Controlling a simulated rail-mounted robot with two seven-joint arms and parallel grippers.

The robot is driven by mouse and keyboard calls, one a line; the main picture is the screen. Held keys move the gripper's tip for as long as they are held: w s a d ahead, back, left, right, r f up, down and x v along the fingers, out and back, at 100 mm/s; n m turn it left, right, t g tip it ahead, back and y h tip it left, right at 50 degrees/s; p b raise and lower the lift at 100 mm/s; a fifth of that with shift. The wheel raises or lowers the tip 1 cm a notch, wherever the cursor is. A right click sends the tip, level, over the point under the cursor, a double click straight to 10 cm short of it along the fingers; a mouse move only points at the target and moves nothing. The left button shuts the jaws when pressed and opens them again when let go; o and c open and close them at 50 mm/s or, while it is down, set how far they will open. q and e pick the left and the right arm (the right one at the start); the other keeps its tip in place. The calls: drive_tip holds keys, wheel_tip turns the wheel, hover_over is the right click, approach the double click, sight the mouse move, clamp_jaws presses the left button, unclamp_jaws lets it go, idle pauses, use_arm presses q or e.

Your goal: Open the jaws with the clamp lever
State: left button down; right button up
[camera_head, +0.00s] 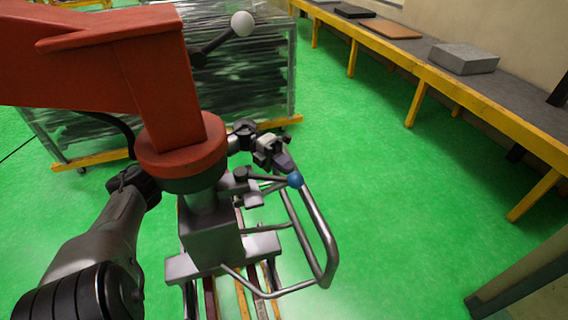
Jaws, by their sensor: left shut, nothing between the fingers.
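An orange-red winding machine arm (125,75) ends in a round flange above a grey metal head (210,238). A short lever with a blue ball knob (295,180) sticks out to the right of this head. A black lever with a white ball knob (242,24) rises behind the orange arm. A bent metal tube handle (322,240) stands at the right of the head. My left gripper (285,163) is shut, just behind the blue knob; I cannot tell if they touch. The orange column hides part of my left arm. My right gripper is not in view.
A cart (70,164) with wrapped goods stands behind the machine. A long yellow-framed bench (430,66) runs along the right wall, with a grey block (464,58) on it. Green floor between them is clear. Copper-coloured bars (242,303) lie below the head.

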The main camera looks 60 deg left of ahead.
use_arm(q)
drive_tip(key=b+v, duration=0.3)
drive_tip(key=v, duration=1.1)
drive_tip(key=shift+s+r, duration=0.1)
